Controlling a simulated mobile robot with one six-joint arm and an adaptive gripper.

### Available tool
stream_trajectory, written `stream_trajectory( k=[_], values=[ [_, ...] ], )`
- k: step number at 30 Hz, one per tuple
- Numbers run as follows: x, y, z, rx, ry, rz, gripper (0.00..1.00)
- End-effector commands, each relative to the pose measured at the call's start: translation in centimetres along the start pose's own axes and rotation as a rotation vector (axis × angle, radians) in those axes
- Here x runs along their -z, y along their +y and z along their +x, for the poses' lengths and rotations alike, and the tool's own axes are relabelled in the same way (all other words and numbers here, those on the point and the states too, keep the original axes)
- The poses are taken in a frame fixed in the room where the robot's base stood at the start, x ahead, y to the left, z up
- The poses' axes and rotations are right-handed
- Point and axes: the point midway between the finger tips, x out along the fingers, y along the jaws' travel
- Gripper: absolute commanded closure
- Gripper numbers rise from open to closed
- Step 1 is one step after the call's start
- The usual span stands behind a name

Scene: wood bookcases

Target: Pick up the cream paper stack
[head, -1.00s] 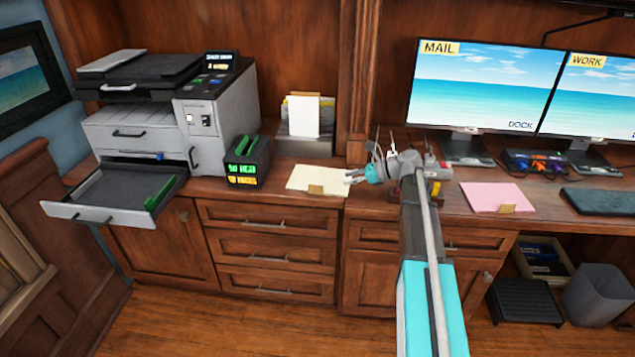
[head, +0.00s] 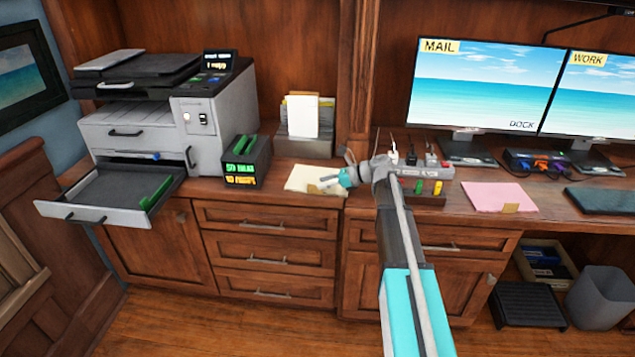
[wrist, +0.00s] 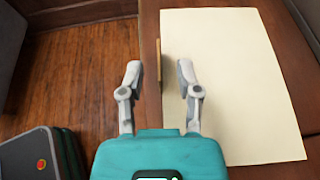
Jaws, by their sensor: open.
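The cream paper stack (head: 302,178) lies flat on the wooden counter, between the printer and the desk items. In the wrist view the cream paper stack (wrist: 230,80) fills the right half, with a thin tan tab (wrist: 159,65) at its left edge. My gripper (head: 318,185) is at the right front part of the stack in the head view. In the wrist view my gripper (wrist: 158,75) is open, its two fingers on either side of the tab, the right finger over the paper. Nothing is held. I cannot tell the fingers' height above the counter.
A dark box with green and yellow labels (head: 246,162) stands left of the stack. A grey printer (head: 215,120) has its tray (head: 95,212) pulled out. A paper holder (head: 303,145) stands behind. A pink stack (head: 498,198) lies to the right.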

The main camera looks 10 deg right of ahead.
Motion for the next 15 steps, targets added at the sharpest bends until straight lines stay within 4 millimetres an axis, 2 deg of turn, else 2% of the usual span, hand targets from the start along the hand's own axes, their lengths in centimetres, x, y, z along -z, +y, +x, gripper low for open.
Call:
stream_trajectory(
  k=[8,15],
  values=[
    [0.1,0.0,0.8,-0.002,0.0,-0.001,0.56],
    [0.4,0.0,3.5,-0.003,0.0,-0.001,0.56]
  ],
)
